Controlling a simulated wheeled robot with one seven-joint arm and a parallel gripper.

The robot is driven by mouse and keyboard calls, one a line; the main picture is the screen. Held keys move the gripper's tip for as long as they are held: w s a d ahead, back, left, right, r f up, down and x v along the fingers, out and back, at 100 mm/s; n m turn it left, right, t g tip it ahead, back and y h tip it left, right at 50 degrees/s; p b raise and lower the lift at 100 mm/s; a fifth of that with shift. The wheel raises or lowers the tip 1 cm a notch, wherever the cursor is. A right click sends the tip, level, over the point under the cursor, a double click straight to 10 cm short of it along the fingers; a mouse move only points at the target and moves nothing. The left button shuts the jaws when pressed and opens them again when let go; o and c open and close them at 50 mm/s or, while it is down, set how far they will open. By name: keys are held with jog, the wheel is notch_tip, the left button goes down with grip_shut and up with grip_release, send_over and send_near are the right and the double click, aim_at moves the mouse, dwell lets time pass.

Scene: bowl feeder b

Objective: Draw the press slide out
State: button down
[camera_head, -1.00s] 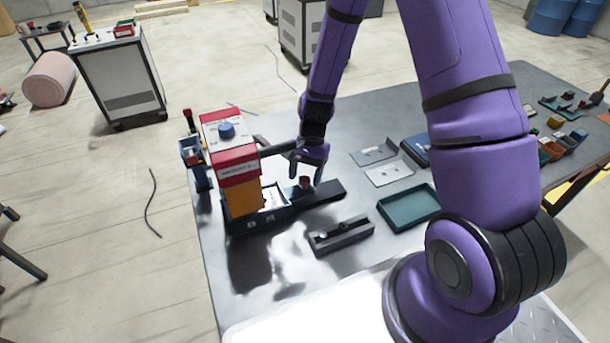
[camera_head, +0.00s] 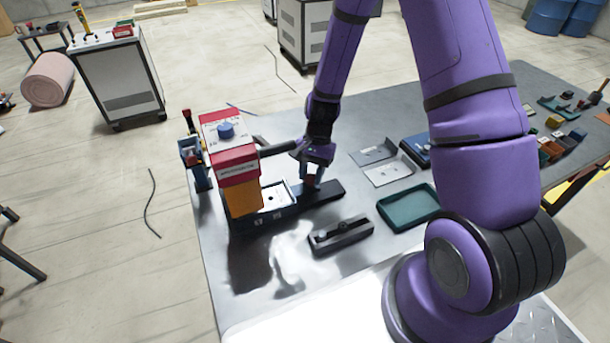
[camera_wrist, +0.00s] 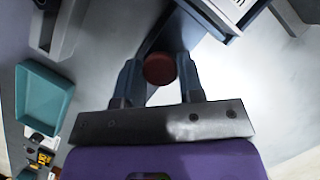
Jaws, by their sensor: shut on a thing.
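The press (camera_head: 232,165) stands at the left part of the table, with a red and white head, a blue knob on top and an orange front. Its slide (camera_head: 279,197), with a pale plate, sits at the base beside a dark rail (camera_head: 328,191) that runs right. My gripper (camera_head: 311,181) is shut on a reddish-brown knob (camera_wrist: 159,69), seen between the two fingers in the wrist view. In the head view the fingers partly hide the knob. The slide's pale plate shows at the top of the wrist view.
A dark grey block with a groove (camera_head: 341,235) lies in front of the rail. A green tray (camera_head: 409,207) and grey metal plates (camera_head: 386,171) lie to the right. Several coloured bins (camera_head: 560,146) stand at the far right. Bare table lies left of the block.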

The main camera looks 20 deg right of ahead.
jog(key=d, duration=1.6)
jog(key=c, duration=0.8)
grip_release()
jog(key=shift+d, duration=0.15)
jog(key=shift+o, duration=0.2)
jog(key=shift+r, duration=0.15)
jog(key=v, duration=1)
jog(key=shift+r, duration=0.3)
jog(key=shift+w, duration=0.1)
jog(key=shift+r, duration=0.1)
